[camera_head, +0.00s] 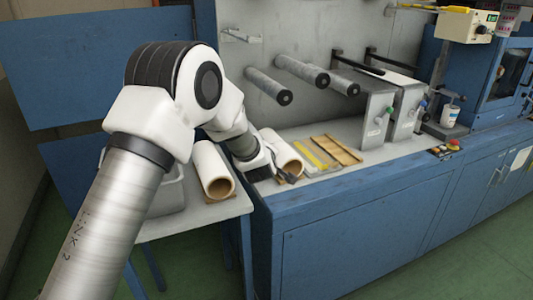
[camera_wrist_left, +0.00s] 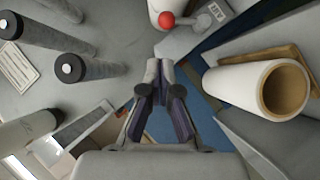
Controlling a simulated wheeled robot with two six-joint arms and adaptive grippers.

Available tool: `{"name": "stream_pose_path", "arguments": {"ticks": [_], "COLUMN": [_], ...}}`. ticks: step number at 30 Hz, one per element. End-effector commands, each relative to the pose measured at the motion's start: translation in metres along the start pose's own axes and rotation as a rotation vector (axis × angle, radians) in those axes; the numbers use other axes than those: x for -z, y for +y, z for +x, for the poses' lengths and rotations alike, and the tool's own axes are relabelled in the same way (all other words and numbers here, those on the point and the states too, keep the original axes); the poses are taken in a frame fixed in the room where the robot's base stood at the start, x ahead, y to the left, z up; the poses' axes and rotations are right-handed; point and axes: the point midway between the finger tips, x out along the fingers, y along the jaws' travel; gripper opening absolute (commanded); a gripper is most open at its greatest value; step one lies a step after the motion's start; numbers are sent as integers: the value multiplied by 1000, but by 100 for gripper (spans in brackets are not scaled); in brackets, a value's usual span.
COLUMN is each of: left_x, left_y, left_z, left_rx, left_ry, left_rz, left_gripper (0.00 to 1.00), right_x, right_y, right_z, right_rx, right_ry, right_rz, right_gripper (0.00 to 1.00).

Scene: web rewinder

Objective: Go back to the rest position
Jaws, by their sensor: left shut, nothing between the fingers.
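My left arm comes in from the left in the head view and bends down toward the machine's bed. My left gripper (camera_head: 288,178) is low beside the front end of a white roll (camera_head: 280,150) on the bed. Its arm partly covers that roll. In the left wrist view the gripper (camera_wrist_left: 160,78) has its fingers together with nothing between them. I cannot tell from the head view whether it touches the roll. My right gripper is not in view.
Another white roll (camera_head: 212,168) with a brown core lies on the side table (camera_head: 190,218). Grey rollers (camera_head: 302,70) stick out from the back panel above the bed. A yellow-edged tray (camera_head: 318,155) and wooden frame (camera_head: 337,149) lie right of the gripper. Blue cabinets (camera_head: 370,225) stand in front.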

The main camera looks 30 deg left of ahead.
Motion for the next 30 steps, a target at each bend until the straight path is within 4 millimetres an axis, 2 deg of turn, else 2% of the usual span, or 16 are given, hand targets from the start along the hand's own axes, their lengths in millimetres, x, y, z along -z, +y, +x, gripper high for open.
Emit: {"name": "stream_pose_path", "arguments": {"ticks": [10, 12, 14, 17, 19, 21, 23, 24, 26, 27, 29, 30], "left_x": [-1, -6, -18, -52, -82, -112, -135, -150, -169, -180, -194, -202], "left_y": [-1, -9, -28, -83, -136, -192, -239, -269, -312, -340, -378, -401], "left_z": [0, 3, 8, 14, 8, -8, -28, -44, -73, -95, -132, -160], "left_rx": [1, 14, 41, 126, 206, 286, 351, 391, 447, 480, 522, 545], "left_ry": [-1, -7, -22, -70, -128, -200, -272, -324, -413, -477, -585, -664], "left_rz": [0, 5, 17, 55, 104, 171, 244, 299, 388, 449, 548, 615], "left_gripper": [0, 0, 0, 0, 0, 0, 0, 0, 0, 0, 0, 0], "right_x": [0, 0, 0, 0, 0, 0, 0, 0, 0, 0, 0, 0], "right_y": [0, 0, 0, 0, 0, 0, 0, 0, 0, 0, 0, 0], "right_z": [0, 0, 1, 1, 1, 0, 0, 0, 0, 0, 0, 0], "right_rx": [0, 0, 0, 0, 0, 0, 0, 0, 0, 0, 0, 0], "right_ry": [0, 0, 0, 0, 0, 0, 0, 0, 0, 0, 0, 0], "right_rz": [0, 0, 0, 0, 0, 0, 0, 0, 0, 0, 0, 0], "right_gripper": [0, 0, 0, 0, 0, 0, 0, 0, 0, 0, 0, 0]}}
